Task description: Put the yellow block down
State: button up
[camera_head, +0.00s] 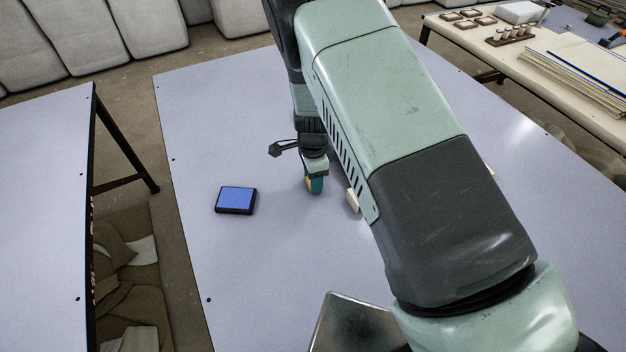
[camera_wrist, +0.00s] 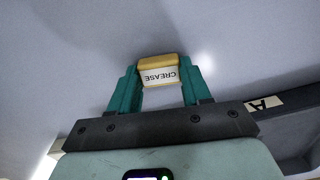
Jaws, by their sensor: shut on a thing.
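Whether the block touches the table I cannot tell.
A blue pad in a black case (camera_head: 236,199) lies on the pale table (camera_head: 260,280). A small cream object (camera_head: 353,201) is partly hidden by my arm. Table left and front of the pad is clear. A side table (camera_head: 590,115) holds trays and papers.

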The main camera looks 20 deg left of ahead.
notch_tip(320, 180, up, 9)
jog(key=shift+n, duration=0.6)
jog(key=w, duration=1.3)
jog(key=shift+d+r, duration=0.1)
jog(key=shift+d, duration=0.2)
jog(key=w+d+r, duration=0.1)
jog(key=w+d, duration=0.7)
jog(key=w, duration=0.2)
notch_tip(320, 180, down, 10)
jog(key=shift+d+r, duration=0.1)
jog(key=shift+r, duration=0.05)
jog(key=o, duration=1)
